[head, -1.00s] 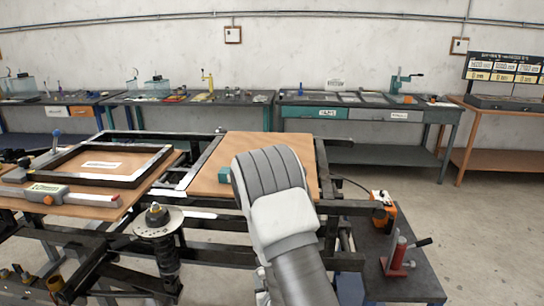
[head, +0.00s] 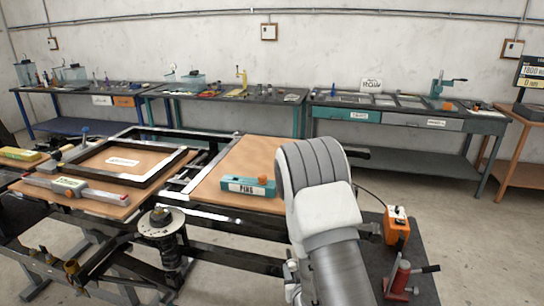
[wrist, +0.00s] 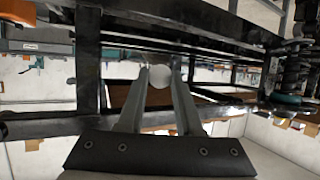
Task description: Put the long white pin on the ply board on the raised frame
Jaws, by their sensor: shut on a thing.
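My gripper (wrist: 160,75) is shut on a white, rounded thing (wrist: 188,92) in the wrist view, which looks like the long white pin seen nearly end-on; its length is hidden. In the head view my own arm hides the gripper and what it holds. The brown ply board (head: 240,160) lies on the dark raised frame (head: 235,263), left of my arm. A teal tray labelled PINS (head: 235,185) stands on the board's near part, with an orange knob at its right.
A second brown board (head: 112,192) with a black rectangular frame and a measuring tool lies to the left. A spring unit (head: 160,235) stands in front. An orange box (head: 396,228) and red jack (head: 400,278) are at right. The board's far part is clear.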

